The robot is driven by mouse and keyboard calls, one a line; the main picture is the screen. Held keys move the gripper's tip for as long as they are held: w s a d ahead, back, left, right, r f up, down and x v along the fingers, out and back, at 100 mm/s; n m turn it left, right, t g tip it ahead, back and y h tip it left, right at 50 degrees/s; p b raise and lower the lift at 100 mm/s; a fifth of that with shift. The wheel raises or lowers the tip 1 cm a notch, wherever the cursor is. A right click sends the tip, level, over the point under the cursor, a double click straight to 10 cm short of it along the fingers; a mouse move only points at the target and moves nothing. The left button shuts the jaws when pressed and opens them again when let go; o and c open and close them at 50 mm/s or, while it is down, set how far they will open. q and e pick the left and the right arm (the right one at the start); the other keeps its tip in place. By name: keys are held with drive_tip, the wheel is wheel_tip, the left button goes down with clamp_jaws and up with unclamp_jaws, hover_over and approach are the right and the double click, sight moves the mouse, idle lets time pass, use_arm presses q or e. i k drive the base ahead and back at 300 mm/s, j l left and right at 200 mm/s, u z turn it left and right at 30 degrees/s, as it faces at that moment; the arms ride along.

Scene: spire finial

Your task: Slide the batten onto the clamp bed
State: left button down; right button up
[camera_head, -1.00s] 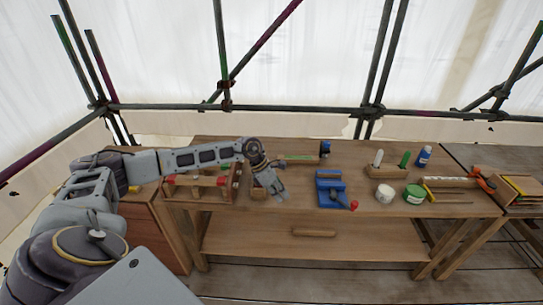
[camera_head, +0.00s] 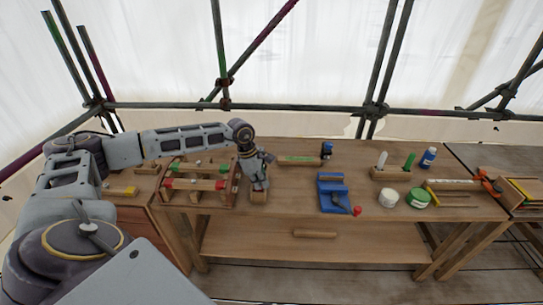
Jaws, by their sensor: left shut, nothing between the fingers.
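My left gripper (camera_head: 261,180) is shut and empty. A blue clamp-like fixture (camera_head: 333,194) with a red knob stands to the right of the gripper and looks like the clamp bed. A long wooden strip with green on it (camera_head: 298,160) lies behind the gripper and may be the batten, but I cannot tell for sure. My right gripper is not in view.
A wooden rack with red and green parts (camera_head: 199,184) stands left of the gripper. A white tub (camera_head: 388,198), a green tin (camera_head: 418,198) and a blue bottle (camera_head: 428,157) stand to the right. A wooden piece (camera_head: 315,234) lies on the lower shelf.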

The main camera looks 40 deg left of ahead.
sight(287, 161)
drive_tip(key=i+j, duration=1.05)
drive_tip(key=j, duration=0.15)
